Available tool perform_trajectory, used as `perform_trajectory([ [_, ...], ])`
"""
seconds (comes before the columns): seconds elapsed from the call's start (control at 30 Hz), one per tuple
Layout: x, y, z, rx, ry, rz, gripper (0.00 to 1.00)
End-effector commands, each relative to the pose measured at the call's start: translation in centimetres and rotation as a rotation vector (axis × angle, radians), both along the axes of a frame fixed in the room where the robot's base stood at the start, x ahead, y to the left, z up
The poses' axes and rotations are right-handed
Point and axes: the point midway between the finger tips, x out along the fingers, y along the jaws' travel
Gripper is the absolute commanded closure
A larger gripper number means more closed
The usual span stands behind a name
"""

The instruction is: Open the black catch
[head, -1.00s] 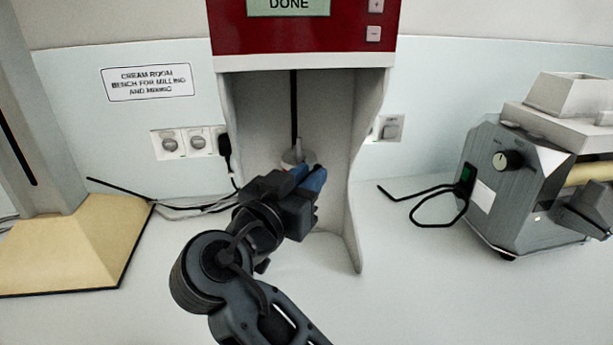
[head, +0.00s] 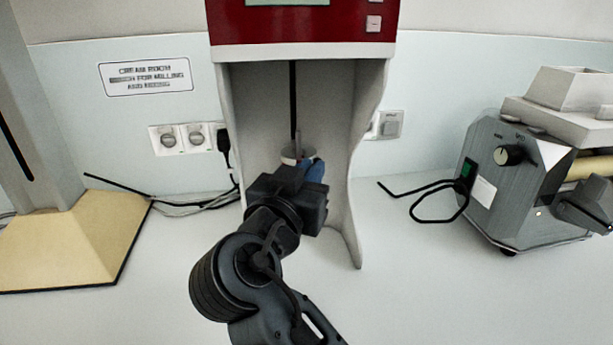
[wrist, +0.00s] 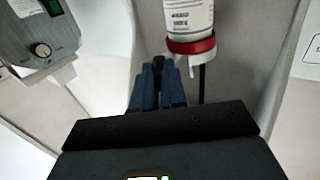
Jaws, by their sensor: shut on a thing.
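My gripper (head: 312,168) is inside the open bay of the red and grey machine. Its body hides most of what lies beyond it in the head view. In the wrist view the blue fingers (wrist: 158,82) are close together, shut on a small black piece, the black catch (wrist: 157,62), which shows only as a dark tip between them. Just right of the fingertips is a white labelled jar (wrist: 189,18) with a red ring (wrist: 191,45) around its end. In the head view a pale disc (head: 292,154) on a thin black rod is by the fingertips.
The bay's side walls (head: 356,190) stand close on both sides of my gripper. A grey mill (head: 500,190) with a knob stands at the right, its cable on the bench. A beige-based stand (head: 85,235) is at the left. The front bench is clear.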

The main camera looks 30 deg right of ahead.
Motion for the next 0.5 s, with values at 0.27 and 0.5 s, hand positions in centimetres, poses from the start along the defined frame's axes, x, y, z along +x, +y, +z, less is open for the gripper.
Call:
perform_trajectory([
  [0.27, -0.8, -0.8, -0.1, 0.002, -0.002, 0.222, 1.0],
  [0.5, -1.1, -1.3, 0.2, 0.001, -0.002, 0.386, 1.0],
])
